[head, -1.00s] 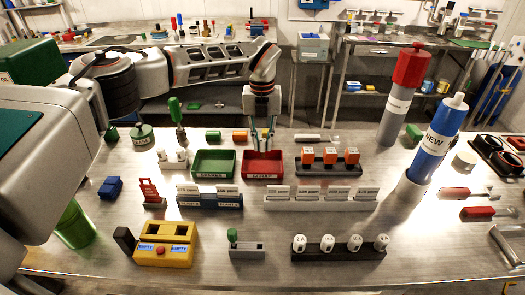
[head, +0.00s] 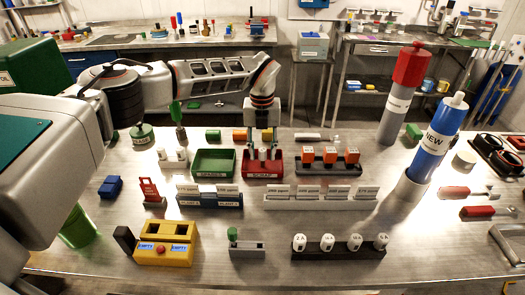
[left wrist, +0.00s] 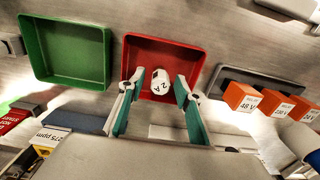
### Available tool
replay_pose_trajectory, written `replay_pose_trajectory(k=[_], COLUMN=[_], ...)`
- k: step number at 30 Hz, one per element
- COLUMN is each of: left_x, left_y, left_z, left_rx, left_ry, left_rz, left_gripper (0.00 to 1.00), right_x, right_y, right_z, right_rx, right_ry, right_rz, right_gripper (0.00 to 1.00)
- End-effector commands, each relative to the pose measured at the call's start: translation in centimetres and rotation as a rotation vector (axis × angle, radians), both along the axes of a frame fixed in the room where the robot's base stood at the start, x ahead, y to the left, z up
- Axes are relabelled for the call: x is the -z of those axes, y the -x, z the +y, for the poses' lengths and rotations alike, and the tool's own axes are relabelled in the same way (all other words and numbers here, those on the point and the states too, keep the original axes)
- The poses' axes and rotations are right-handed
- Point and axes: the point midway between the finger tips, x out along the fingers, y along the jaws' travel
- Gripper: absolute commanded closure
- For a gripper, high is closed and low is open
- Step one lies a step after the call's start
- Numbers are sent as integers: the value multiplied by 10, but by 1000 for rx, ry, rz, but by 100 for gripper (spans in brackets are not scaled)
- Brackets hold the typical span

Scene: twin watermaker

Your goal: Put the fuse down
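A white fuse marked 2 A (left wrist: 162,82) is in the red scrap tray (left wrist: 131,48), which also shows in the head view (head: 263,174). My left gripper (head: 263,147) is over this tray. In the left wrist view its teal fingertips (left wrist: 157,86) are spread either side of the fuse, with a visible gap on both sides. The gripper is open. In the head view the fuse is small and hard to make out between the fingers. My right gripper is not in view.
The green tray (head: 214,173) stands just left of the red one. Orange blocks in a dark holder (head: 328,170) stand close on the right. Labelled card racks (head: 321,204) are in front. White fuses in a black rack (head: 338,254) and a yellow box (head: 166,258) stand nearer.

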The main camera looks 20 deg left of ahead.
Motion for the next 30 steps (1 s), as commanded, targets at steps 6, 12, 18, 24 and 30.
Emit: replay_pose_trajectory(k=[6,12,18,24,30], left_x=[-12,-50,-89,-116,-124], left_y=[-1,-1,-1,0,0], left_z=[0,0,1,1,1], left_rx=[-1,0,0,0,0], left_ry=[0,1,-1,0,0], left_rz=[-3,-5,-4,-1,-1], left_gripper=[66,66,66,66,66], right_x=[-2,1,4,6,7], right_y=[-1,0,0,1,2], right_z=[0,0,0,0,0], right_rx=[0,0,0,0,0], right_ry=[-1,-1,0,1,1], right_rz=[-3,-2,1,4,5], right_gripper=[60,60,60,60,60])
